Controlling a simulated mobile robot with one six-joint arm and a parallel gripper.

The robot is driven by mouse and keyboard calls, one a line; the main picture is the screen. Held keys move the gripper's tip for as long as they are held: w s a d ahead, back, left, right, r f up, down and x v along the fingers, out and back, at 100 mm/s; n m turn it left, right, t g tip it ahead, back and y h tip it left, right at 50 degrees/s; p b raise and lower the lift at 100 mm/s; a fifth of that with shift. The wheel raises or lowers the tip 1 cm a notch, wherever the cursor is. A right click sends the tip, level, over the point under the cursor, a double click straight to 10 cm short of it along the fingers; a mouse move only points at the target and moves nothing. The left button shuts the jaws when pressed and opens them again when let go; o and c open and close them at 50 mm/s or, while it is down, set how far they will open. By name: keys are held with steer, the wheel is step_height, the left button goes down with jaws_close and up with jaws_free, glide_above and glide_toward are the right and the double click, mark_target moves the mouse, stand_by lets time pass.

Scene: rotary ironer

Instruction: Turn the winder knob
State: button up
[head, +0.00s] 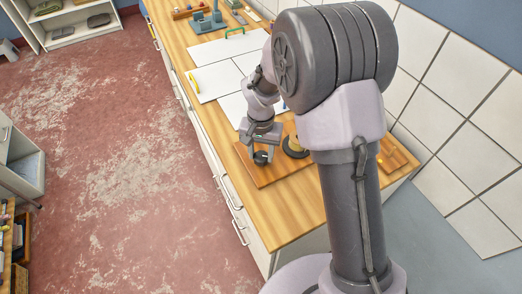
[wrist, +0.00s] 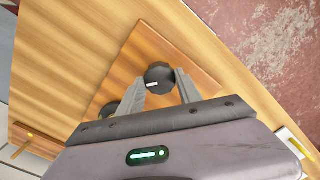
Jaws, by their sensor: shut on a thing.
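The winder knob (wrist: 158,76) is a round black knob with a small white mark, standing on a brown wooden board (wrist: 190,58). My gripper (wrist: 160,84) has one finger on each side of the knob and is shut on it. In the head view my gripper (head: 262,149) points down at the near left part of the board (head: 270,177), with the dark knob (head: 261,158) between its fingers. The knob's underside is hidden.
White sheets (head: 215,80) lie farther along the wooden counter (head: 290,220). A tiled wall (head: 470,120) borders the right side. Bare counter lies in front of the board.

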mark_target(261, 155)
steer(key=n+p, duration=0.2)
steer(key=n, duration=0.4)
steer(key=shift+r, duration=0.1)
steer(key=n+p, duration=0.1)
steer(key=n, duration=0.4)
steer(key=shift+n, duration=0.3)
stand_by(0.4)
steer(key=o, duration=1.4)
steer(key=shift+c, duration=0.2)
step_height(261, 155, up, 17)
steer(key=p, duration=0.4)
steer(key=shift+p, duration=0.35)
steer(key=shift+r, duration=0.15)
